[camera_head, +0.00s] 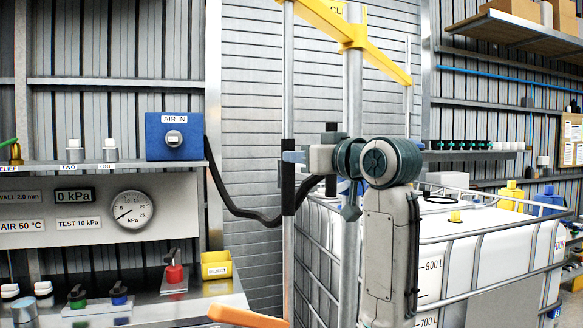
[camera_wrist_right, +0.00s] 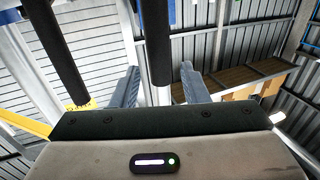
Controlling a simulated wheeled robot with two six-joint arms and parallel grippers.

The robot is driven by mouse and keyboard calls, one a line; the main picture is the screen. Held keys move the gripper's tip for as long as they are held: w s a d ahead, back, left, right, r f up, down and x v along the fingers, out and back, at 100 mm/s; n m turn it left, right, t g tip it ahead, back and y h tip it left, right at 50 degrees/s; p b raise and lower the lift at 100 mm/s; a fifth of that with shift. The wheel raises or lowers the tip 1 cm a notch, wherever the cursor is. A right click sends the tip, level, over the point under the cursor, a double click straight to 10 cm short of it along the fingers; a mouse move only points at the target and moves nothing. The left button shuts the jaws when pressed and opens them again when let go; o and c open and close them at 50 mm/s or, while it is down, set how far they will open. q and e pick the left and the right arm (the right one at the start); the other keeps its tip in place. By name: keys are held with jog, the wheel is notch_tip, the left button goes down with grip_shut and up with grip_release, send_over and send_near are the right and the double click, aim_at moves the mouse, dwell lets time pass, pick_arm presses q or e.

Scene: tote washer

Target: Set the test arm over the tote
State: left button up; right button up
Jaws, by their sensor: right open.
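The test arm is a yellow beam (camera_head: 385,62) high on a grey post (camera_head: 352,85). A thin rod hangs from its right end, in front of the wall in the picture. A grey rod with a black grip (camera_head: 288,182) hangs at its left. The tote (camera_head: 480,228) is a white tank in a metal cage at the right; my arm hides part of it. My right gripper (camera_head: 292,157) is open at the black grip. In the wrist view its fingers (camera_wrist_right: 160,84) stand apart, with a black bar (camera_wrist_right: 157,40) between them in the picture; contact cannot be told.
A blue AIR IN box (camera_head: 174,137) with a black hose (camera_head: 245,212) is at the left. Below are a pressure gauge (camera_head: 132,210), a bench with knobs and a yellow REJECT bin (camera_head: 216,265). An orange bar (camera_head: 247,317) crosses the bottom edge. A shelf (camera_head: 515,30) is at upper right.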

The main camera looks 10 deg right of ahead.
jog(key=b+v, duration=0.1)
jog(key=v, duration=0.3)
jog(key=shift+s+d+b, duration=0.2)
jog(key=shift+s+b, duration=0.1)
jog(key=shift+s, duration=0.1)
